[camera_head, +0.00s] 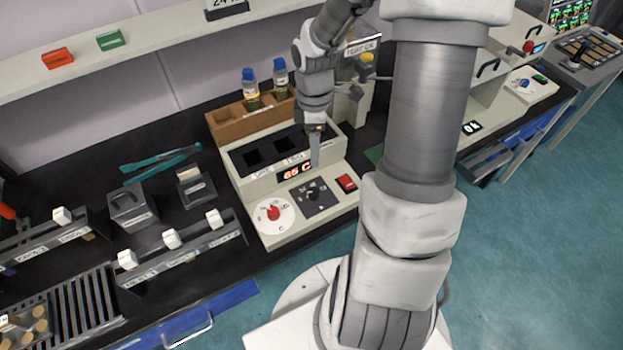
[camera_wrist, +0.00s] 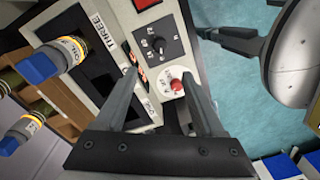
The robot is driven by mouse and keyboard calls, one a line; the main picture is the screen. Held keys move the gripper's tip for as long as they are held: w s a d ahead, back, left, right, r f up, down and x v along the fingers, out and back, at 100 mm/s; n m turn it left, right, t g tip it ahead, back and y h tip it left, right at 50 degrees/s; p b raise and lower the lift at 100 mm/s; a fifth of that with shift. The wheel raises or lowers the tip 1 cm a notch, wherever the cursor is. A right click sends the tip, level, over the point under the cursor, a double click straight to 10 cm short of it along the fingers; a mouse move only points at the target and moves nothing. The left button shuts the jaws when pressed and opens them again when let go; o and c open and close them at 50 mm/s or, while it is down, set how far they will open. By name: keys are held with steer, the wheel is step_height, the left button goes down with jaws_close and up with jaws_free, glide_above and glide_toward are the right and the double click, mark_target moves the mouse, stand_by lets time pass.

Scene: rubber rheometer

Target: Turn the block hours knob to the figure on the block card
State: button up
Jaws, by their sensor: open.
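The block heater (camera_head: 265,208) is a cream bench unit with dark wells and a red display (camera_head: 295,171) reading about 65 C. Its front panel carries a black knob (camera_head: 312,194) on a dark square and a red knob (camera_head: 273,213) on a white round dial. Both the black knob (camera_wrist: 158,45) and red knob (camera_wrist: 177,85) show in the wrist view; their markings are too small to read surely. My gripper (camera_head: 316,135) is above the unit, apart from both knobs. Its fingers (camera_wrist: 163,98) are spread and empty. A card (camera_head: 226,6) at the top edge seems to read 24.
A red switch (camera_head: 346,183) sits right of the black knob. A brown rack (camera_head: 232,124) with blue-capped bottles (camera_head: 251,88) stands behind the unit. Another small card (camera_head: 361,46) is near my wrist. Teal tongs (camera_head: 160,160) and a slotted holder (camera_head: 195,188) lie to the left.

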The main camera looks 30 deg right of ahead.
mark_target(313, 191)
steer(key=f, duration=0.5)
steer(key=f+b, duration=0.1)
steer(key=f, duration=0.5)
steer(key=f+b, duration=0.1)
steer(key=f, duration=0.4)
steer(key=shift+s+a+f, duration=0.15)
steer(key=shift+s, duration=0.15)
steer(key=shift+c, duration=0.3)
jaws_close()
